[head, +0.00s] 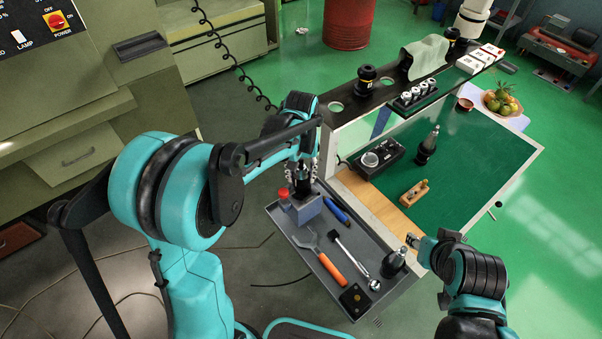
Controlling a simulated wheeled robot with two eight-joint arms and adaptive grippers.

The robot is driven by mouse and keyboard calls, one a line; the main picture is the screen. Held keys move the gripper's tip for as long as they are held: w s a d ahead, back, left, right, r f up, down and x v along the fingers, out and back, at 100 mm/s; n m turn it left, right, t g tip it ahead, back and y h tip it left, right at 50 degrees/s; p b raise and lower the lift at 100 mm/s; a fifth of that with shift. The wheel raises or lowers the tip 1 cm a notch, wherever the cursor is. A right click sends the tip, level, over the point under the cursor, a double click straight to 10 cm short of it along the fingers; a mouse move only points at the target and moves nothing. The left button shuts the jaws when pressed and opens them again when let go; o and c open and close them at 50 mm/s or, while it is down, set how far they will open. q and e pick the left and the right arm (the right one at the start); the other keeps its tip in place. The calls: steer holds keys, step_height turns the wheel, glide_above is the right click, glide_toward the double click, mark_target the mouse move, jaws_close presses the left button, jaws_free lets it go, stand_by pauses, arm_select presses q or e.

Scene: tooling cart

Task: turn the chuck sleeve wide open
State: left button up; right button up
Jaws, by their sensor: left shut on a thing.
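The black chuck (301,187) stands upright in a blue-grey holder block (309,208) at the back end of the grey side tray. My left gripper (302,173) comes down on it from above and is shut around its upper part, which I take to be the sleeve. The fingers hide most of the sleeve, so I cannot see how far the chuck's jaws are open. My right gripper (413,241) is over the wooden front edge of the cart, away from the chuck. Its fingers are too small to tell open from shut.
The tray (291,240) also holds a red-capped item (284,198), an orange-handled tool (331,270), a ratchet (350,257) and a dark tool holder (394,263). The green mat (470,175) bears a black box, another tool holder and a wooden piece. Its right side is clear.

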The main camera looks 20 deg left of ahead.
arm_select(q)
steer(key=o, duration=1.2)
steer(key=shift+c, duration=0.2)
step_height(320, 180, up, 12)
